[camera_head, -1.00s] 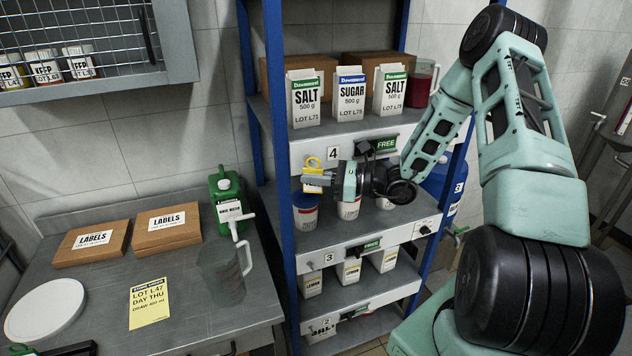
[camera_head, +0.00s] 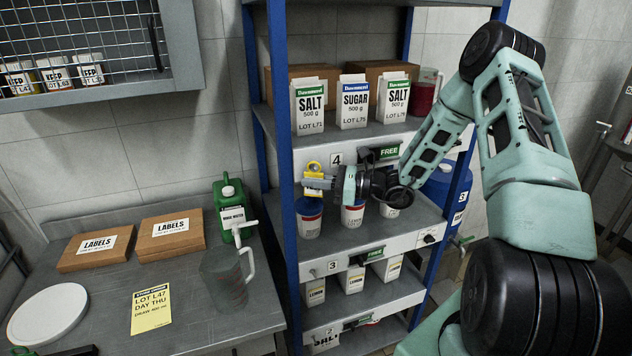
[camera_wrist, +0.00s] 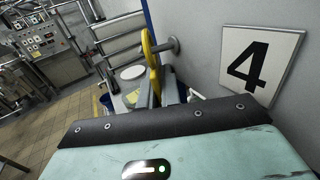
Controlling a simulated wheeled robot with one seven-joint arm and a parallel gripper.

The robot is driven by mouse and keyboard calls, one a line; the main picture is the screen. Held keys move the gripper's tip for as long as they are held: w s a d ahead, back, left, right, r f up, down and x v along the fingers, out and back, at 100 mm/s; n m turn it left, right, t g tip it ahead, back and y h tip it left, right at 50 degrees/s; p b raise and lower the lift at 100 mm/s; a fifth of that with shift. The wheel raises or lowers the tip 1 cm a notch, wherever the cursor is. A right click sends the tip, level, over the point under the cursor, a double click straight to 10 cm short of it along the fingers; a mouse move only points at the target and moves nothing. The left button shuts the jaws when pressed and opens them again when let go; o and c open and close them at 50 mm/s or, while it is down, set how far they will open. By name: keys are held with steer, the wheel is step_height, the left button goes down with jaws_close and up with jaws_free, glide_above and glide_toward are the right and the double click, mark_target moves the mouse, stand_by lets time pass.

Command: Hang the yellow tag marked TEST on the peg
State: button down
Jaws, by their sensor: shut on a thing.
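The yellow tag (camera_head: 313,180) is at my gripper (camera_head: 320,184), in front of the shelf edge just left of the sign 4. My gripper is shut on the tag. In the wrist view the tag (camera_wrist: 151,62) stands nearly edge-on between the fingers (camera_wrist: 158,92), so its marking cannot be read. The grey peg (camera_wrist: 170,46) sticks out from the panel beside the sign 4 and meets the tag's upper part. I cannot tell whether it passes through the tag's hole. In the head view the peg cannot be made out.
The sign 4 (camera_wrist: 261,60) is close on the right. Cartons of salt and sugar (camera_head: 353,101) stand on the shelf above, and tubs (camera_head: 309,217) stand below my gripper. A blue shelf post (camera_head: 281,130) is close to the left.

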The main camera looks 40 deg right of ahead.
steer(key=shift+w+d+f, duration=0.2)
steer(key=shift+w+f, duration=0.1)
steer(key=shift+f, duration=0.15)
steer(key=c, duration=1.7)
jaws_free()
steer(key=shift+s+d+f+h+b, duration=0.1)
steer(key=shift+s+d+h+b, duration=0.1)
steer(key=shift+d+h+b, duration=0.1)
steer(key=shift+o, duration=0.9)
steer(key=b+v, duration=0.5)
steer(key=v, duration=1.1)
steer(key=shift+s+b, duration=0.15)
steer(key=shift+b, duration=0.2)
steer(key=shift+s+d, duration=0.1)
steer(key=shift+s, duration=0.25)
